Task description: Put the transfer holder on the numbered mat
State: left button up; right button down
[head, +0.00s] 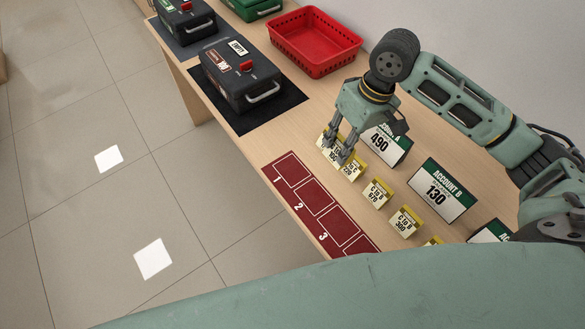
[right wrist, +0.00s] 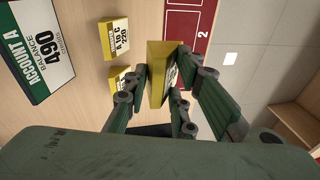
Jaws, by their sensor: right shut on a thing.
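My right gripper (head: 341,152) is shut on a yellow-edged transfer holder (right wrist: 156,65). The fingers clasp it from both sides, and its label is mostly hidden. The holder row runs along the counter under the gripper: the "A to C 220" holder (right wrist: 115,40), a "C to B 670" holder (head: 377,194) and a "C to B 360" holder (head: 405,222) show. The dark red numbered mat (head: 313,200) lies along the counter's front edge, below the gripper in the head view. Its slots 1, 2 and 3 look empty. My left gripper is out of view.
Account signs, A with 490 (right wrist: 40,55) and B with 130 (head: 443,192), stand behind the holders. A black cash box (head: 250,80) sits on a dark mat to the left. A red basket (head: 314,42) stands at the back. Bare counter lies between basket and numbered mat.

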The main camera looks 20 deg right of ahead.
jog(key=w+a+f, duration=0.2)
jog(key=a, duration=0.1)
jog(key=w+a+f, duration=0.2)
jog(key=f, duration=0.1)
jog(key=w+a+f+p, duration=0.1)
jog(key=w+a+f, duration=0.1)
jog(key=a, duration=0.1)
jog(key=shift+w+a+f, duration=0.15)
jog(key=shift+a+f, duration=0.15)
jog(key=shift+a, duration=0.05)
jog(key=shift+w+a+f, duration=0.15)
jog(key=shift+a, duration=0.1)
jog(key=shift+a+f, duration=0.1)
jog(key=shift+f, duration=0.15)
jog(key=x, duration=0.3)
jog(key=shift+d+f+p, duration=0.4)
jog(key=shift+d, duration=0.05)
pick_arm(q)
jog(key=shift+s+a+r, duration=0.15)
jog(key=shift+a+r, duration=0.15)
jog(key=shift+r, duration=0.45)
pick_arm(e)
jog(key=c, duration=1.5)
grip_release()
jog(key=shift+f, duration=0.1)
jog(key=shift+o, duration=0.2)
